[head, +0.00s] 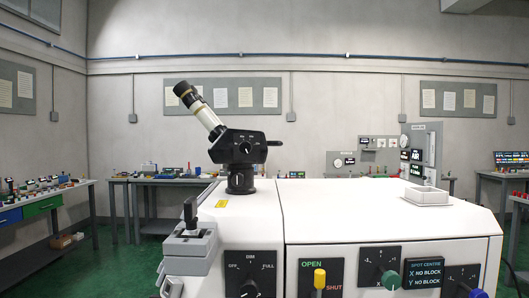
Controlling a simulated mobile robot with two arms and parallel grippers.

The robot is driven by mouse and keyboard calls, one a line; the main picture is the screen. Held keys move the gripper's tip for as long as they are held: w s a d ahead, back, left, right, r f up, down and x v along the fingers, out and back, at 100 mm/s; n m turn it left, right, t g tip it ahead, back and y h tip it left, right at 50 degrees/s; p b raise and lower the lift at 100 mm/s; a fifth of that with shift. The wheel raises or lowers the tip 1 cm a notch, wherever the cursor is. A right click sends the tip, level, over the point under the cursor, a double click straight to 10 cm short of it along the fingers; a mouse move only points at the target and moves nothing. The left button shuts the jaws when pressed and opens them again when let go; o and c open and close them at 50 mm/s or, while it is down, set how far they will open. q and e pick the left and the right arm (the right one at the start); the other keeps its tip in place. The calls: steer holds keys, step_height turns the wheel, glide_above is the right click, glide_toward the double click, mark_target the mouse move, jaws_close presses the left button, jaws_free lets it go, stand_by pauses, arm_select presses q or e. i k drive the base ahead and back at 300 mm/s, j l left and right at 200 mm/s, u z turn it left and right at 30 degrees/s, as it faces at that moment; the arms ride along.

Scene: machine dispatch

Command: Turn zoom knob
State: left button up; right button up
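A black and white microscope (240,150) stands on the white machine's top, left of the middle, with its eyepiece tube tilted up to the left. A round dark knob (245,148) sits on the front of the microscope's black body, and a short stem (274,143) sticks out from its right side. The lettering on the body is too small to read, so I cannot tell which of these is the zoom knob. Neither of my grippers is in view, and nothing touches the microscope.
The white machine (360,215) fills the foreground. Its front has a black DIM knob (249,288), a yellow OPEN/SHUT lever (319,279), a green knob (391,280) and a blue knob (477,294). A grey joystick box (190,245) stands at its left. Benches line the walls.

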mark_target(246, 147)
steer(key=k+l+z, duration=0.3)
steer(key=k+l, duration=0.15)
steer(key=l, duration=0.3)
steer(key=k+l+z, duration=0.15)
steer(key=l, duration=0.25)
steer(key=k, duration=0.05)
